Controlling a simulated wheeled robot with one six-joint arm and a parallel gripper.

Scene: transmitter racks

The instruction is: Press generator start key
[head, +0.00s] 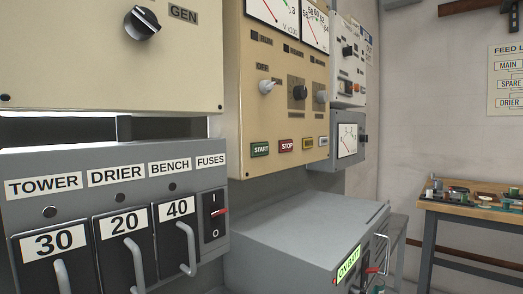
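The green START key (260,149) sits at the lower left of the cream generator panel (250,95), in the middle of the view. A red STOP key (286,145) is just to its right. A yellow key (308,143) and a pale key (323,141) follow further right, their labels too small to read. Nothing covers the START key. I cannot tell whether it is pressed in. My gripper is not in view.
A grey fuse panel (110,160) with protruding handles stands at the lower left. Below the generator panel, a grey box (290,235) juts out with a lit ON BATT sign (349,265). A wooden bench (470,206) with small parts stands at the right.

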